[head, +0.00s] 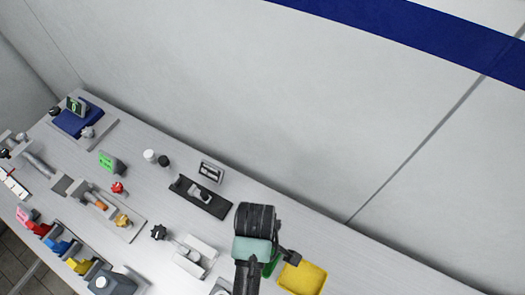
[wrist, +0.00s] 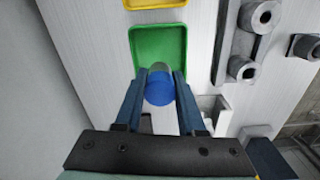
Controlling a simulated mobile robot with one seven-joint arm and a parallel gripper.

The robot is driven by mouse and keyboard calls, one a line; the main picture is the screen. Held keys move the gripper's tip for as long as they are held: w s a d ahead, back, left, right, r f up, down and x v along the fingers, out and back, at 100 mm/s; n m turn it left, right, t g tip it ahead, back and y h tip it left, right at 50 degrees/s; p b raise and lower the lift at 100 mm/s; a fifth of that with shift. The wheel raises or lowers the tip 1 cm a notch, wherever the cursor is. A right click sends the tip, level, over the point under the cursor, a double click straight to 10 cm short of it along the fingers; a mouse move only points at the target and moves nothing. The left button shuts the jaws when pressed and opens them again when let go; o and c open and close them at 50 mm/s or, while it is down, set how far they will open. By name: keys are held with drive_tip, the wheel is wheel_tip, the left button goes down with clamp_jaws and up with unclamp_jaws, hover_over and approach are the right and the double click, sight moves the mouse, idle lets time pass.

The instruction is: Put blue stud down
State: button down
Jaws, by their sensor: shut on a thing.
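The blue stud (wrist: 159,92) shows in the wrist view as a short round piece with a blue end and a greyish far part. My gripper (wrist: 157,80) is shut on it, with one dark finger on each side. Behind the stud in that view lies a green tray (wrist: 153,47); whether the stud touches it I cannot tell. In the head view my gripper is hidden behind my arm, and the stud is not visible. Only a bit of the green tray (head: 270,266) shows there, beside my arm.
A yellow tray (head: 302,278) lies right of the green one. Grey fixtures with round posts (wrist: 242,67) stand to the right in the wrist view. A black holder (head: 200,197) and a light grey block (head: 196,256) stand left of my arm. The wall runs along the bench's back edge.

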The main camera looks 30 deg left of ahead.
drive_tip(key=shift+f, duration=3.05)
drive_tip(key=shift+f, duration=0.1)
drive_tip(key=shift+f, duration=0.1)
drive_tip(key=c, duration=0.5)
unclamp_jaws()
wheel_tip(320, 180, up, 11)
drive_tip(key=shift+w+r, duration=0.1)
drive_tip(key=shift+r, duration=0.6)
